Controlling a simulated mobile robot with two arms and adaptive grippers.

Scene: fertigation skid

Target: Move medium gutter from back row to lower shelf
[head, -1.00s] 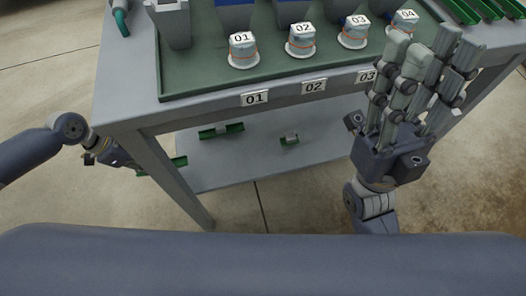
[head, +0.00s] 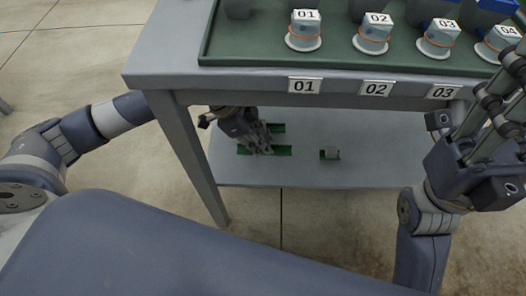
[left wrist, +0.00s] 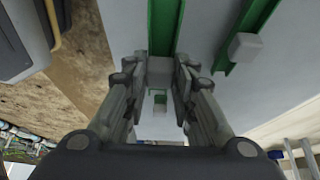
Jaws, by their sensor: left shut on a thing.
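The medium gutter, a green channel with a grey block on it, is in my left gripper (head: 262,148). In the left wrist view the fingers (left wrist: 161,82) close on the grey block of this gutter (left wrist: 163,28). In the head view the gutter (head: 284,151) is at the lower shelf (head: 385,165), under the table top; I cannot tell whether it touches the shelf. Another green gutter (head: 277,128) lies just behind it. A short green gutter (head: 330,155) lies to the right. My right gripper (head: 492,125) is open, fingers up, partly cut off by the picture edge.
The table top (head: 160,50) overhangs the shelf, with a table leg (head: 195,160) left of my left gripper. The shelf's right part looks clear.

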